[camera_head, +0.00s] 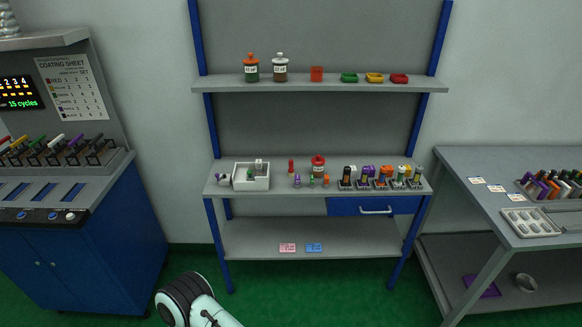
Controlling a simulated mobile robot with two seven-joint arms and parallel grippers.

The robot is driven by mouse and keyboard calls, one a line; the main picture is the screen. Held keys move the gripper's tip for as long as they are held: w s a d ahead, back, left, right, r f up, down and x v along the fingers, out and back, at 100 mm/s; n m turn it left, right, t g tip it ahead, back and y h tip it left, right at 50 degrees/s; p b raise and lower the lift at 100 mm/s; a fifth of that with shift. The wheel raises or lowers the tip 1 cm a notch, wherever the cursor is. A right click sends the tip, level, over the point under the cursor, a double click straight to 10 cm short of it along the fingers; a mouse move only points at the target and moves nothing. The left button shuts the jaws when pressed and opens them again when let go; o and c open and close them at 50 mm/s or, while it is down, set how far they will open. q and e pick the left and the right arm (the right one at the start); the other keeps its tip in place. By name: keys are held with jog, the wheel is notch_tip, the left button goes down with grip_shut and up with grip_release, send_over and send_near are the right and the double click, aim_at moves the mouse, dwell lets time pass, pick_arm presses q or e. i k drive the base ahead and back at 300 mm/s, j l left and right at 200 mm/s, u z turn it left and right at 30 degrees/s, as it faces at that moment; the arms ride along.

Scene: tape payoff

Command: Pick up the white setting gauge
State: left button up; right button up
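I cannot tell for sure which thing is the white setting gauge. A small whitish piece (259,164) stands at the white tray's back wall on the middle shelf; it is too small to make out. The white tray (253,184) also holds a small green piece (250,174). Small red (291,166), purple (297,181), green (311,181) and orange (326,181) pieces stand right of the tray. A white-handled lever (56,140) is among the coloured levers on the left machine. Neither gripper is in view; only a part of my arm shows at the bottom.
A red-lidded jar (318,164) and a row of dark holders (381,183) with coloured items share the middle shelf. Jars and coloured dishes stand on the upper shelf (220,83). A grey bench (460,160) stands right. Green floor (300,285) is open in front.

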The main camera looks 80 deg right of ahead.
aim_at(259, 166)
jog(key=z, duration=2.45)
jog(key=i+u, duration=0.15)
jog(key=i, duration=0.2)
jog(key=i+l+u, duration=0.2)
jog(key=i, duration=0.1)
